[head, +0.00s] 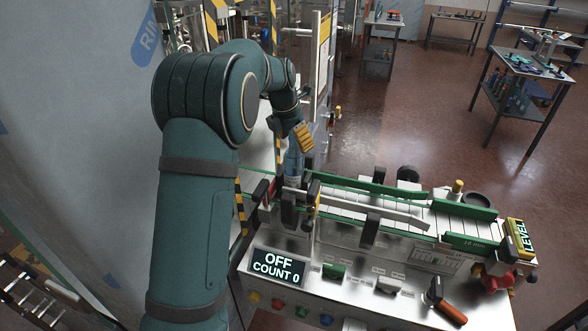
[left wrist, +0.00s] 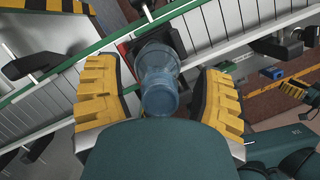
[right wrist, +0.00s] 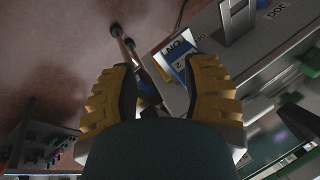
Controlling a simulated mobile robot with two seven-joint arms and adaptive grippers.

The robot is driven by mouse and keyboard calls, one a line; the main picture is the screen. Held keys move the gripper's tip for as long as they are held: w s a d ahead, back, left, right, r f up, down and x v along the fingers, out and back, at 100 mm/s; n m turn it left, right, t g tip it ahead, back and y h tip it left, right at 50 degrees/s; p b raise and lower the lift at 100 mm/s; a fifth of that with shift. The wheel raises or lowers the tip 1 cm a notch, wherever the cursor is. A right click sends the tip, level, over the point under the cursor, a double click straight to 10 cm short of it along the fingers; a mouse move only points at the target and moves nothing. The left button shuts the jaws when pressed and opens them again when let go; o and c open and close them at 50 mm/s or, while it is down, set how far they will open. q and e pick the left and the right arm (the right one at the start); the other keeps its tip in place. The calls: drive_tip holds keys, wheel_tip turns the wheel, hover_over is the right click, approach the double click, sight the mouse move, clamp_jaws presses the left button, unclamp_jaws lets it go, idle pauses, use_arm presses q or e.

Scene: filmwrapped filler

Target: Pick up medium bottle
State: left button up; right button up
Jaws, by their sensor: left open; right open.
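A translucent blue bottle (head: 293,163) stands at the left end of the conveyor (head: 365,200) in the head view. In the left wrist view the bottle (left wrist: 160,88) lies between the two yellow fingers, with visible gaps at both sides. My left gripper (head: 303,138) is open around or just above it; its yellow pad shows in the head view.
Green guide rails (head: 372,184) and dark brackets (head: 374,229) flank the conveyor. A counter display (head: 278,266) sits on its front panel. A red-handled tool (head: 446,307) is at the front right. In the right wrist view, a blue and white switch label (right wrist: 180,57) is close to the fingers.

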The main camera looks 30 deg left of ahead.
use_arm(q)
clamp_jaws()
idle(0.3)
